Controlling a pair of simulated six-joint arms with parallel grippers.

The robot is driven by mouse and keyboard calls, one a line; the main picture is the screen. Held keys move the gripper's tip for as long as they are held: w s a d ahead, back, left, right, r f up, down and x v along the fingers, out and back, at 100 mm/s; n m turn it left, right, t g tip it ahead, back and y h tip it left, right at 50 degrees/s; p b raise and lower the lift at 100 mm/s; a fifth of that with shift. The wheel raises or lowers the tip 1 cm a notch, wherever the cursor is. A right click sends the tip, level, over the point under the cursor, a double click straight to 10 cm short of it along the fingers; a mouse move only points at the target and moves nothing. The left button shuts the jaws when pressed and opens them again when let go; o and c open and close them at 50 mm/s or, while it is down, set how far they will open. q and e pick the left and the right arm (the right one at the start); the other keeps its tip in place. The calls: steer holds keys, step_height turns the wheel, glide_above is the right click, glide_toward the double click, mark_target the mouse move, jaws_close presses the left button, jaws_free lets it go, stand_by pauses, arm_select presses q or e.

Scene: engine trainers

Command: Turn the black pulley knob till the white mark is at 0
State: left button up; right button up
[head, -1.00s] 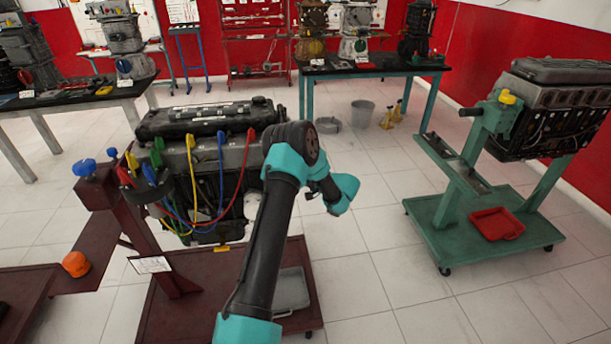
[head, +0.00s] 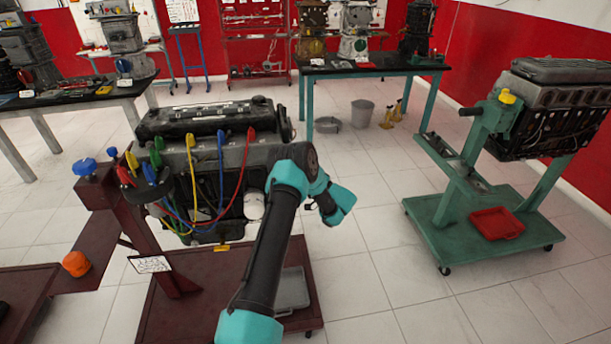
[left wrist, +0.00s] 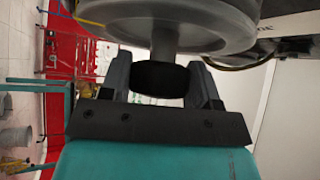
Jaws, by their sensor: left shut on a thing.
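The black pulley knob (left wrist: 160,79) is in the left wrist view, at the end of a short grey shaft under the large grey pulley (left wrist: 205,28). My left gripper (left wrist: 161,82) has one finger on each side of the knob and is shut on it. In the head view, the pulley end of the engine (head: 215,150) is behind my arm, so the knob and the gripper fingers are hidden there. I cannot see the white mark or the 0 in either view. My right gripper is not in view.
The engine sits on a dark red stand (head: 160,310) with coloured leads on its front. A grey tray (head: 291,289) lies on the stand's base. A green engine stand (head: 450,225) with a red tray (head: 496,223) stands right. Open tiled floor lies between them.

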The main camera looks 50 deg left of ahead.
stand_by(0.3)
arm_select(q)
steer(key=o, duration=0.9)
steer(key=shift+w, duration=0.1)
